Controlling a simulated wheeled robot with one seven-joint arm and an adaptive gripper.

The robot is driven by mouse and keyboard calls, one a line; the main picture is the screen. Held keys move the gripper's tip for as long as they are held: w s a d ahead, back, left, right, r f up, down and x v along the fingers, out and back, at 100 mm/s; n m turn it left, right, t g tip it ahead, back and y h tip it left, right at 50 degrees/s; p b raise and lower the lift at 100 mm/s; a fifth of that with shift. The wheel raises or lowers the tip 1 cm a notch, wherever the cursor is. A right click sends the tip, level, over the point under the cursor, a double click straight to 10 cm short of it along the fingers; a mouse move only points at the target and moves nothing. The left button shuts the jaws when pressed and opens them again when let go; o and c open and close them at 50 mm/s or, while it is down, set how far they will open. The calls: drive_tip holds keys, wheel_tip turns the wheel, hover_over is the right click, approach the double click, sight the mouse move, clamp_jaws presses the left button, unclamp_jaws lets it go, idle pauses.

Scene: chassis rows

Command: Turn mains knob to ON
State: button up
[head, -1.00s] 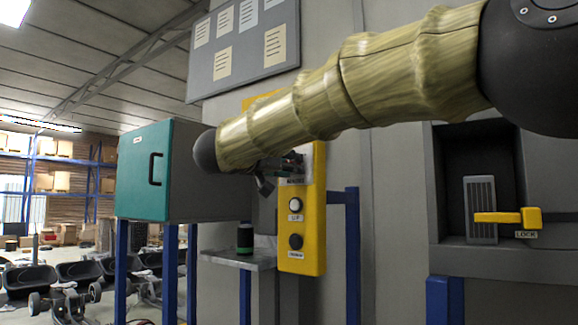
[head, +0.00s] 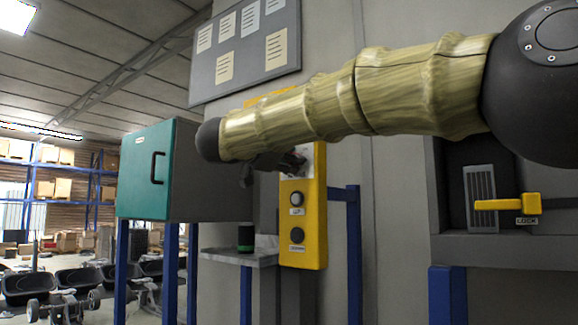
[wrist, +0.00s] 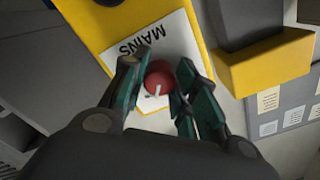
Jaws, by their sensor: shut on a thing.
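The mains knob (wrist: 160,77) is round and red with a white pointer mark. It sits on a white label plate reading MAINS (wrist: 150,45), which appears upside down in the wrist view. My gripper (wrist: 159,82) has its teal fingers on both sides of the knob and is shut on it. In the head view my gripper (head: 268,168) is at the upper part of the yellow control box (head: 308,250), and my arm hides the knob there. The ON marking cannot be read.
A teal cabinet (head: 145,170) stands left, with a small shelf (head: 225,257) holding a dark green-banded can (head: 245,238). A yellow LOCK lever (head: 510,204) is at right.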

drive_tip(key=shift+f+m+b, duration=0.1)
drive_tip(key=shift+m+b, duration=0.2)
drive_tip(key=shift+m, duration=0.4)
drive_tip(key=o, duration=1)
drive_tip(key=v, duration=1.2)
drive_tip(key=shift+d, duration=0.1)
